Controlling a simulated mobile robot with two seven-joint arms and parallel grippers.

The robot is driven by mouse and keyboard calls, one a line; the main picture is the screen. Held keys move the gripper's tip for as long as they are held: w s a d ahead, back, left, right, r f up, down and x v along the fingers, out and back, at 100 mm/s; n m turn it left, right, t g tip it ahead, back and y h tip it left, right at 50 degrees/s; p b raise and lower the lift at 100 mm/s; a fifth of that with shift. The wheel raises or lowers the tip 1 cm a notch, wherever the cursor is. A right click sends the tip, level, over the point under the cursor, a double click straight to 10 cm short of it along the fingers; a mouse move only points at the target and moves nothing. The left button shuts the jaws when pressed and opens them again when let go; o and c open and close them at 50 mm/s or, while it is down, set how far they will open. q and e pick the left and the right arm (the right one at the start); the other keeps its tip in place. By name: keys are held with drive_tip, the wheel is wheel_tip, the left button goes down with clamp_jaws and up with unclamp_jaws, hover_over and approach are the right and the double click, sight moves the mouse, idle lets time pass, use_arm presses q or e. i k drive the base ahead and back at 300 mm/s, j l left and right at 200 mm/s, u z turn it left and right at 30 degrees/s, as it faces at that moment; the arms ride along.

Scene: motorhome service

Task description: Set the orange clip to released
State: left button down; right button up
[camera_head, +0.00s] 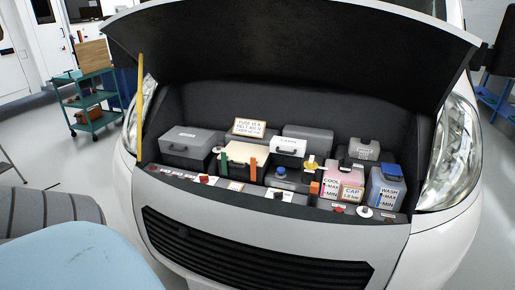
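An orange upright piece (253,170), which looks like the orange clip, stands at the front right of a dark box with a tan top (243,152) in the open front bay of a white vehicle. A similar green piece (223,166) stands at the box's front left. The orange piece is too small to tell whether it is latched or released. A second, smaller orange block (314,188) sits further right, near the pink coolant tank. Neither of my grippers is in view.
The raised hood (290,45) overhangs the bay, with a yellow prop (140,105) at left. Grey boxes, a blue-capped part (281,172), the coolant tank (340,178) and the washer tank (386,186) crowd the bay. A teal cart (90,100) stands behind left.

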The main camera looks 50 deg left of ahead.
sight(253, 162)
drive_tip(key=k+j+z, duration=0.1)
drive_tip(key=j, duration=0.25)
drive_tip(key=k+j, duration=0.25)
drive_tip(key=k+j+z, duration=0.15)
drive_tip(key=j, duration=0.2)
drive_tip(key=k+j, duration=0.25)
drive_tip(key=j, duration=0.15)
drive_tip(key=k+j, duration=0.25)
drive_tip(key=j, duration=0.2)
drive_tip(key=k+j, duration=0.3)
drive_tip(key=j, duration=0.1)
